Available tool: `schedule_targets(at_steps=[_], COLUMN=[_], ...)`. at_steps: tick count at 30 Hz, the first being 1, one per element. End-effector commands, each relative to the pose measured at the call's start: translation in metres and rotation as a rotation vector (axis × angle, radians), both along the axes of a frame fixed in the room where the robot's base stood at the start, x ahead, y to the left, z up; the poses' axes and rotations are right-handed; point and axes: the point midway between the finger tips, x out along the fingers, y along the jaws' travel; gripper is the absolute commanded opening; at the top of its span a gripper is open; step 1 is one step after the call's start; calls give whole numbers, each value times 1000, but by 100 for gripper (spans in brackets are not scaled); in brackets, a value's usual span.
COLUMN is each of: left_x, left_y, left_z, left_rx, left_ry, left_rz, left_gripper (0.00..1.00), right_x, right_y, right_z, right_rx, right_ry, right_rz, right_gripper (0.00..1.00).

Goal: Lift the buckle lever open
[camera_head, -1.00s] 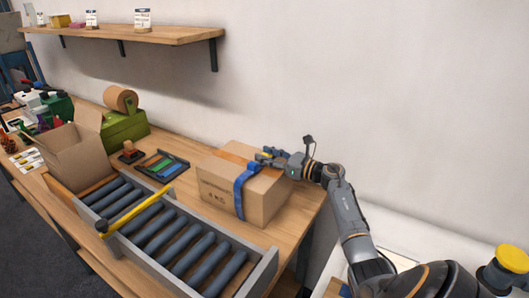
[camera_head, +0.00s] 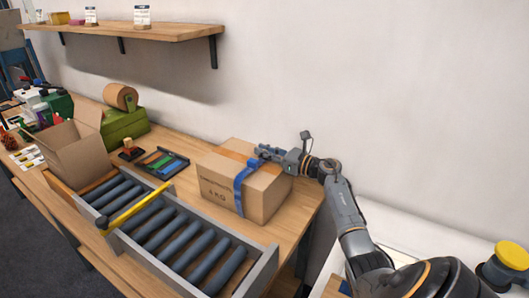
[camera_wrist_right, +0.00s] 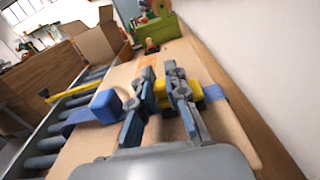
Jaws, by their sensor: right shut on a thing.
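A closed cardboard box (camera_head: 215,185) stands on the table with a blue strap (camera_head: 239,195) around it. A yellow buckle lever (camera_wrist_right: 194,93) sits on the strap, partly hidden by my fingers. My right gripper (camera_wrist_right: 160,76) is over the box top, its two fingers shut on the yellow lever. In the head view my right gripper (camera_head: 264,151) reaches the strap from the right, and the lever is hidden there. My left gripper is out of view.
A roller conveyor (camera_head: 268,272) with a yellow bar (camera_head: 135,208) runs in front of the box. An open carton (camera_head: 72,155), a dark tray (camera_head: 160,163) and a green tape dispenser (camera_head: 124,127) stand to the left. The wall is close behind the box.

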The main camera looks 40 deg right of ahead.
Motion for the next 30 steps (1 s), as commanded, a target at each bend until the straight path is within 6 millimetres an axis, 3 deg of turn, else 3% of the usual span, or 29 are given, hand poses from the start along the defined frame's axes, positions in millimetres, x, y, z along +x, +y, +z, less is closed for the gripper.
schedule_targets(at_steps=[11,30], left_x=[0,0], left_y=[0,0], left_z=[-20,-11], left_rx=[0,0], left_ry=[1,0], left_rz=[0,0], left_gripper=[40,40], right_x=[1,7], right_y=[-5,-25], right_z=[6,22], right_rx=[207,776], right_ry=[64,227], right_rz=[0,-2], right_gripper=[0,0])
